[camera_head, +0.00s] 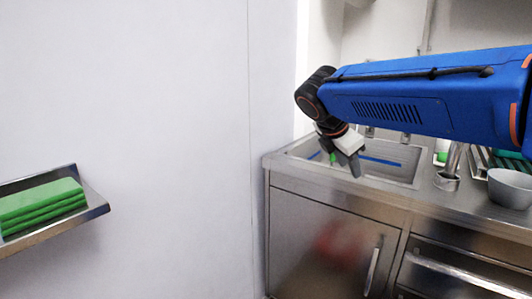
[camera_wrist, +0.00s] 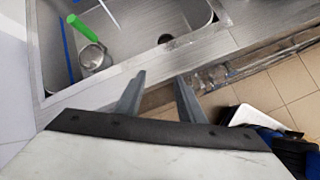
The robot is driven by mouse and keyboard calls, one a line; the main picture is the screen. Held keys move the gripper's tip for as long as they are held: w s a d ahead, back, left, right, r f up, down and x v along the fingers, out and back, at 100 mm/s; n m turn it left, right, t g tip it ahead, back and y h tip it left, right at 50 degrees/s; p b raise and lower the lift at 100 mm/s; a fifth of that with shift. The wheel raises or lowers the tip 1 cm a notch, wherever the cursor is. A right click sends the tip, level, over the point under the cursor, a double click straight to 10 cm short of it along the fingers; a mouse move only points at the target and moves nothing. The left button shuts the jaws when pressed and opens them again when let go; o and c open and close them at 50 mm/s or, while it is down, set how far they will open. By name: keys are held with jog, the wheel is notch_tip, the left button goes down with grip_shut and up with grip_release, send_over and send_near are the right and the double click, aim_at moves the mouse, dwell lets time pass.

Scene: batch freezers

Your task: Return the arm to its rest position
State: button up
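My blue arm (camera_head: 420,95) reaches in from the right side of the head view, its wrist bent downward at the left end. My gripper (camera_head: 355,168) hangs above the front edge of the sink (camera_head: 405,178). In the wrist view, the two fingers of my gripper (camera_wrist: 160,78) stand apart with nothing between them. Beyond them are the sink's front rim and the counter edge, with the floor to the right.
The sink holds a green-handled item (camera_wrist: 82,28), a metal cup (camera_wrist: 92,57) and a blue stick (camera_wrist: 66,50). A grey bowl (camera_head: 510,188) stands on the counter at right. A wall shelf (camera_head: 95,208) with green cloths (camera_head: 42,205) is at left.

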jog(key=s+d+f+m+y, duration=0.2)
jog(key=s+d+f+m, duration=0.1)
jog(key=s+f+m, duration=0.7)
jog(key=s+d+f+m+y, duration=0.3)
jog(key=s+f+m, duration=0.7)
jog(key=s, duration=0.8)
jog(key=shift+s+d+m, duration=0.2)
jog(key=shift+d+m, duration=0.15)
jog(key=shift+m, duration=0.85)
jog(key=shift+c, duration=0.4)
